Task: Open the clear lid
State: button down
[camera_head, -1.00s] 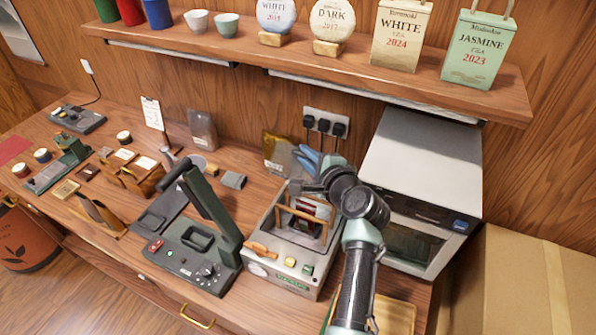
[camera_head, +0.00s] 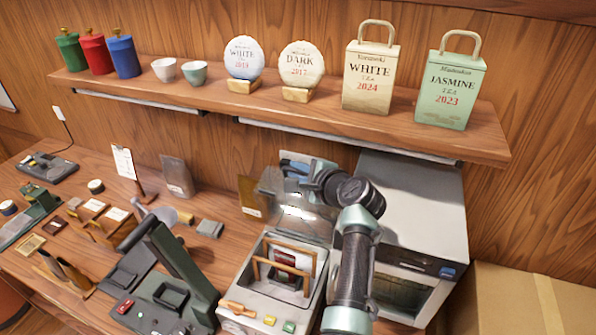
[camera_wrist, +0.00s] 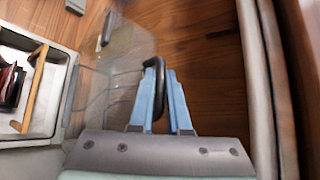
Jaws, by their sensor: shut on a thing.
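The clear lid (camera_head: 302,212) stands raised behind the opening of the grey metal box (camera_head: 243,298), tilted back, with a bright glint on it. In the wrist view the see-through lid (camera_wrist: 128,62) shows over the wooden counter. My gripper (camera_head: 292,165) is beyond the box's far edge, near the wall. In the wrist view its blue fingers (camera_wrist: 158,75) are closed around the lid's black curved handle (camera_wrist: 154,66). The box is uncovered from above, and wooden-handled frames (camera_head: 286,258) show inside. My arm hides part of the lid's right side.
A white oven-like appliance (camera_head: 420,205) stands close to the right of my arm. A shelf (camera_head: 330,120) with tea packages and cups runs above. A dark green lever press (camera_head: 180,265) stands left of the box. An amber pouch (camera_head: 250,197) is behind it.

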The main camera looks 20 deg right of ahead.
jog(key=shift+a, duration=0.3)
jog(key=c, duration=1.2)
grip_release()
jog(key=shift+o, duration=0.2)
jog(key=shift+f, duration=0.1)
jog(key=shift+s, duration=0.15)
jog(key=b+v, duration=0.2)
jog(key=v, duration=1.1)
jog(key=shift+d+b, duration=0.3)
jog(key=shift+c, duration=0.2)
